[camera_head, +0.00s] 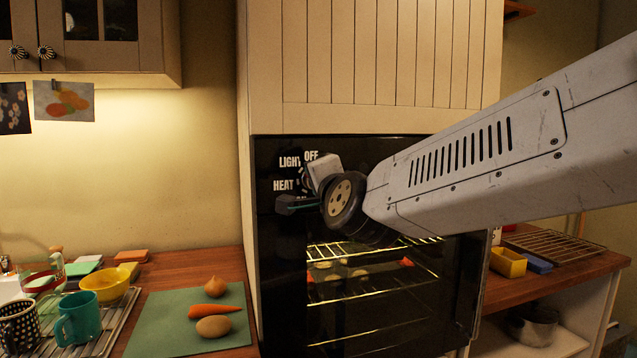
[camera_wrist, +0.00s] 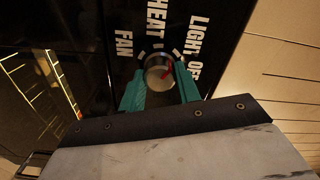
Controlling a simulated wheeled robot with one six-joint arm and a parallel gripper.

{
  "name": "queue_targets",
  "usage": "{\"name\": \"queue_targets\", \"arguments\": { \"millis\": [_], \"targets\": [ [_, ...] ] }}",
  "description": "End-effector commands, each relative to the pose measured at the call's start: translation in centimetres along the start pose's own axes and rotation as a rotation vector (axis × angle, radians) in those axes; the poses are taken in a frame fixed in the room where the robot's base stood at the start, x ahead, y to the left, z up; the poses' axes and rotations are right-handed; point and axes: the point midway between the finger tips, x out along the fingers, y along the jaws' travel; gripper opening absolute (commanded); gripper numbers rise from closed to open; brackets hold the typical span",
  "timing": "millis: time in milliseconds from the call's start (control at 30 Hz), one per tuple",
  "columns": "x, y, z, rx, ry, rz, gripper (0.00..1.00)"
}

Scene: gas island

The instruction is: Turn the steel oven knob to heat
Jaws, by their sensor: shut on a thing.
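The steel oven knob (camera_wrist: 157,77) is a small round knob with a red mark, on the black oven panel (camera_wrist: 225,35). In the wrist view, my gripper (camera_wrist: 159,73) has its green fingers on both sides of the knob, shut on it. The labels FAN, HEAT, LIGHT and OFF stand around it. The red mark lies on the knob's right side, toward the LIGHT and OFF side; its exact setting is hard to tell. In the head view, my gripper (camera_head: 303,192) is at the panel, and my wrist hides the knob and part of the labels.
The oven's dark glass door (camera_head: 285,300) is below, with lit racks (camera_head: 370,290) behind it. A green mat (camera_head: 165,320) with vegetables, a teal mug (camera_head: 78,318) and a yellow bowl (camera_head: 108,284) are on the left counter. A yellow container (camera_head: 508,263) stands on the right counter.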

Motion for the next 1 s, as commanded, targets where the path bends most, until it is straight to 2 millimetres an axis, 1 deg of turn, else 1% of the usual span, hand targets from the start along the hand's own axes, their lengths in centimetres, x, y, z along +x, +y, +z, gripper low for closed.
{"name": "queue_targets", "arguments": {
  "millis": [300,600,800,1000],
  "targets": [
    [-0.01,0.07,0.03,-0.297,-0.001,0.002,0.1],
    [-0.01,0.08,0.04,-0.539,-0.002,0.002,0.1],
    [-0.01,0.09,0.04,-0.647,-0.002,0.002,0.1],
    [-0.01,0.11,0.04,-0.707,-0.002,0.002,0.1]
  ]
}}
